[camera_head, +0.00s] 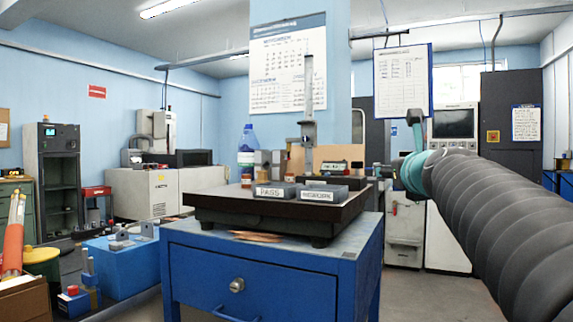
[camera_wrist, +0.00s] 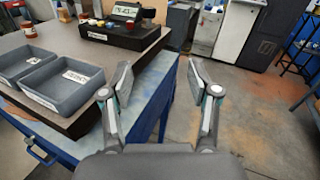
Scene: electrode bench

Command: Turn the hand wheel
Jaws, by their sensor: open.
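I cannot make out a hand wheel in either view. My gripper (camera_wrist: 158,76) is open and empty in the wrist view, its two fingers spread wide. It hangs over the right edge of the blue bench (camera_wrist: 150,95), with floor visible beyond. In the head view my arm comes in from the right, and its teal wrist end stands to the right of the bench; the fingers are not clear there.
A dark plate (camera_head: 225,212) on the bench bears two grey labelled trays (camera_wrist: 62,80), a height stand (camera_head: 309,100) and a black box with a display (camera_wrist: 122,32). A blue container (camera_head: 125,258) stands left. Floor right of the bench (camera_wrist: 250,110) is clear.

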